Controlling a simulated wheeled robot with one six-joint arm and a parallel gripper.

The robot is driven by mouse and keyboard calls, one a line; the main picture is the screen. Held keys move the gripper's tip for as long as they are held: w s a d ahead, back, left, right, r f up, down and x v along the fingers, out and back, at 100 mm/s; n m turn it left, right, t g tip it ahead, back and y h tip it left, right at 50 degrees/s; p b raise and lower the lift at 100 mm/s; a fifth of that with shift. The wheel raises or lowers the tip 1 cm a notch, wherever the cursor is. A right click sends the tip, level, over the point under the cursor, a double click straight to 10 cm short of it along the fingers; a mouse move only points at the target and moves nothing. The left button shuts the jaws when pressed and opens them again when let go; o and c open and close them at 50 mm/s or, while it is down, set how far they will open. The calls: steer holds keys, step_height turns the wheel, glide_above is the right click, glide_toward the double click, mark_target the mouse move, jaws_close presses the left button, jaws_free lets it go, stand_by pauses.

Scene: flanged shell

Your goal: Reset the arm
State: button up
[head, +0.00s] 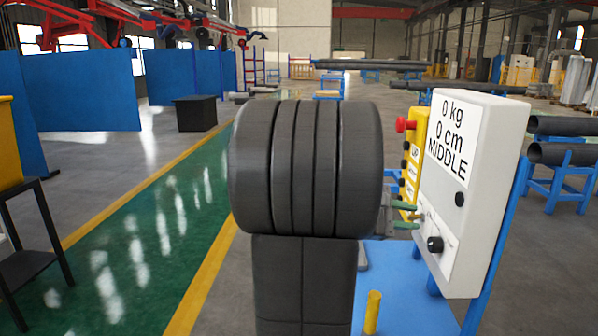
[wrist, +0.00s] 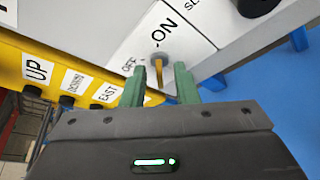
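My gripper (wrist: 160,78) is open, its two green fingers apart. In the wrist view a small brass toggle switch (wrist: 158,70) shows between the fingertips, with a gap on each side. The switch sits on a white panel with ON and OFF labels; I cannot tell its setting. In the head view my gripper (head: 411,215) is partly hidden behind my own dark arm. Its fingers point right at the white control box (head: 478,165), which reads 0 kg, 0 cm, MIDDLE.
A yellow button panel (head: 414,160) with a red button (head: 405,125) stands beside the box; it also shows in the wrist view (wrist: 75,82). A black knob (head: 435,244) is on the box. A blue stand (head: 405,300) is below. Green floor lies left.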

steer(key=shift+a, duration=0.1)
steer(key=v, duration=1.4)
steer(key=x, duration=1.4)
steer(key=shift+d, duration=0.25)
steer(key=p, duration=0.3)
steer(key=shift+a+r+n, duration=0.2)
steer(key=shift+r+n, duration=0.1)
steer(key=n+g+p, duration=0.1)
steer(key=p, duration=0.3)
steer(key=shift+p, duration=0.3)
steer(key=s+a+b, duration=0.1)
steer(key=s+a, duration=0.1)
steer(key=a, duration=0.4)
steer(key=s+a+r+y+b, duration=0.1)
steer(key=s+a, duration=0.1)
steer(key=a, duration=0.5)
steer(key=shift+s+r+g, duration=0.25)
steer(key=shift+g, duration=0.05)
steer(key=shift+a, duration=0.1)
